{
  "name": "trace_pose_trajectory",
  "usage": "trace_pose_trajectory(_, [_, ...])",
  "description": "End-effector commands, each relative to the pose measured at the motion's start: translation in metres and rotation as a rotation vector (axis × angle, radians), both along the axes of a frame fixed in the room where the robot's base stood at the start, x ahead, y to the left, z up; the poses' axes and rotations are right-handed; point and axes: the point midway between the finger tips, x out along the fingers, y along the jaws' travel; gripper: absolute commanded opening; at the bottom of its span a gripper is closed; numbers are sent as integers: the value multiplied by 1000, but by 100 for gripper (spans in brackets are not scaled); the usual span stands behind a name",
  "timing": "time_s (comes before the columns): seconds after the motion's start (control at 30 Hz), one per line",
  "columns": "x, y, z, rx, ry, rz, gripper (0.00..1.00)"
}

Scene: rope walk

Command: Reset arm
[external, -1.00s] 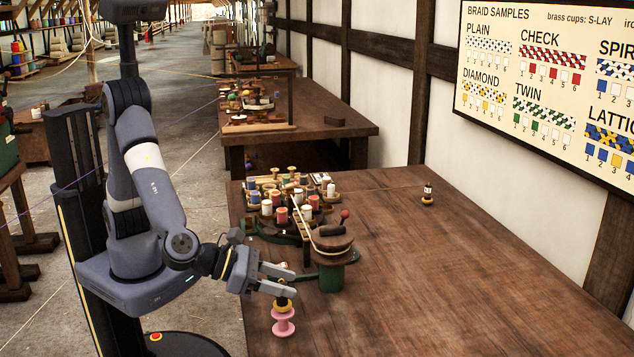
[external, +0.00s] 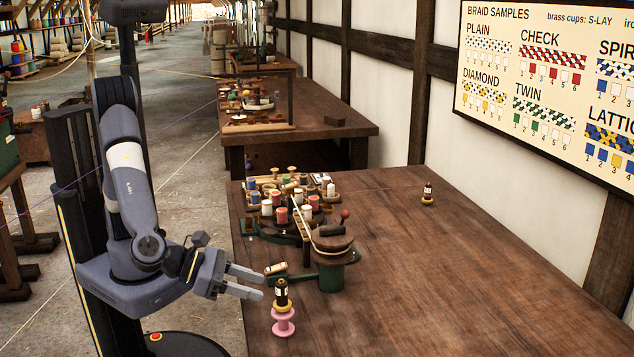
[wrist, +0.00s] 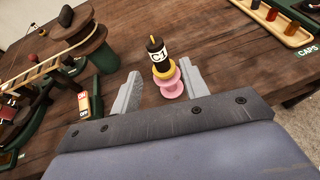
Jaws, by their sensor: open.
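My gripper (external: 246,282) is open and empty at the left edge of the near table, to the left of a dark bobbin. Its two fingers also show in the wrist view (wrist: 160,95). The dark bobbin (external: 281,295) has a white label and a yellow base, and it stands upright on a pink spool (external: 283,322). In the wrist view the labelled bobbin (wrist: 158,57) and the pink spool (wrist: 170,84) appear beyond the open fingers, in line with the gap between them.
A green-based winding device (external: 331,262) stands behind the bobbin, beside a crowd of spools (external: 290,195). A small dark bobbin (external: 428,193) stands far back. The table's right side (external: 480,280) is clear. The wrist view shows a tray (wrist: 285,22) near a "CAPS" label.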

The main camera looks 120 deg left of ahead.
Motion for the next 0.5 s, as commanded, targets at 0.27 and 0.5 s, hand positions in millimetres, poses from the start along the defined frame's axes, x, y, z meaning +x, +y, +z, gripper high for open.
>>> trace_pose_trajectory(0.27, [-37, -27, 19, 0, 0, -4, 43])
trace_pose_trajectory(0.5, [-11, -6, 5, 3, 2, 6, 43])
